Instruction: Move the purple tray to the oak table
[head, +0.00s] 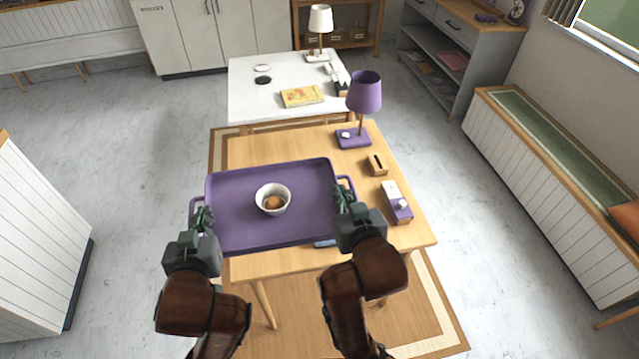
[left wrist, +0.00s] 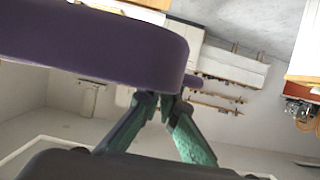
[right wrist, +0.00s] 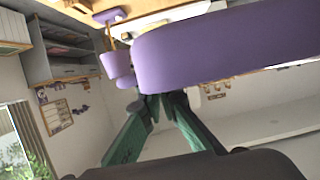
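The purple tray (head: 233,226) is at the near left of the oak table (head: 408,222), partly beyond the table's left edge. Whether it touches the tabletop or hangs just above, I cannot tell. A white bowl (head: 273,200) with a brown item inside stands on it. My left gripper (head: 203,218) is at the tray's left handle, and its fingers close together at the handle in the left wrist view (left wrist: 163,97). My right gripper (head: 346,198) is at the right handle, its fingers likewise together in the right wrist view (right wrist: 158,98). Both appear shut on the handles.
A purple lamp (head: 364,92), a wooden slotted box (head: 377,164) and a purple-and-white holder (head: 398,203) stand on the oak table's right side. A white table (head: 245,95) with a yellow book (head: 302,96) stands behind. A white cabinet (head: 35,240) is at left, with open floor between.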

